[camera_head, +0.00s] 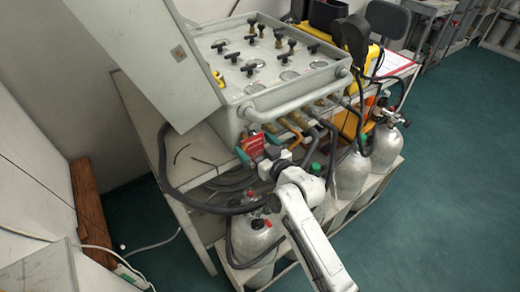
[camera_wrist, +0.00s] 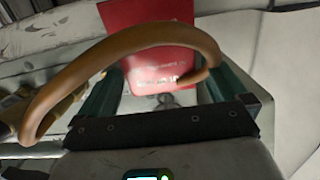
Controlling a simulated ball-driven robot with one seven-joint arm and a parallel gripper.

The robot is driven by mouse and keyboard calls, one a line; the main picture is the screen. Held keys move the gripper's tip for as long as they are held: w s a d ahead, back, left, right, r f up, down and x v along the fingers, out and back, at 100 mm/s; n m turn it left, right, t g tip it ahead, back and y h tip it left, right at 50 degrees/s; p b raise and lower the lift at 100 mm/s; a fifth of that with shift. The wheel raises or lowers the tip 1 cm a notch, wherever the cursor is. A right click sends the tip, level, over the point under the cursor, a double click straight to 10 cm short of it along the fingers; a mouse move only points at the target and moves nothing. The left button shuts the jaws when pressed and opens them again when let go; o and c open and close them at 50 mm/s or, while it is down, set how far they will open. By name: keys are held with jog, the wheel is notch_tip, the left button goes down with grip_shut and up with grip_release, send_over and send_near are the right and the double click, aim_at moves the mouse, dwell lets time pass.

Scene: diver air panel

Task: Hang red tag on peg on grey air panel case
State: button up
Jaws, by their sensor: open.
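The red tag (camera_head: 254,144) is at the front of the grey air panel case (camera_head: 236,130), just below its front rail. In the wrist view the red tag (camera_wrist: 150,55) lies ahead of and between the teal fingers, with pale lettering on its face. My gripper (camera_head: 258,149) is open, with one finger on each side of the tag; the fingers look apart from its edges. The wrist view shows the open gripper (camera_wrist: 163,85) close up. I cannot make out the peg, nor whether the tag hangs on it; the tag's upper end is cut off in the wrist view.
A brown hose (camera_wrist: 130,40) curves across the wrist view, in front of the tag and near the fingers. Several hoses and pipes (camera_head: 300,125) run beside the gripper. Silver cylinders (camera_head: 350,172) stand below. Green floor at right is clear.

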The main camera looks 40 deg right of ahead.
jog(key=s+r+b, duration=0.1)
jog(key=s+b, duration=0.1)
jog(key=s, duration=0.8)
jog(key=shift+s+a, duration=0.35)
jog(key=shift+a, duration=0.05)
jog(key=s+a+f+n+g+y, duration=0.1)
jog(key=s+a+f+g+y, duration=0.1)
jog(key=s+a+f+g, duration=0.6)
jog(key=s+d+f+g, duration=0.1)
jog(key=s+g, duration=0.3)
jog(key=s, duration=0.4)
jog(key=s+f+g+h, duration=0.1)
jog(key=s+f+g, duration=0.3)
jog(key=s, duration=0.4)
jog(key=shift+d+f+m, duration=0.3)
jog(key=shift+d+f, duration=0.05)
jog(key=shift+d, duration=0.05)
dwell(3.8)
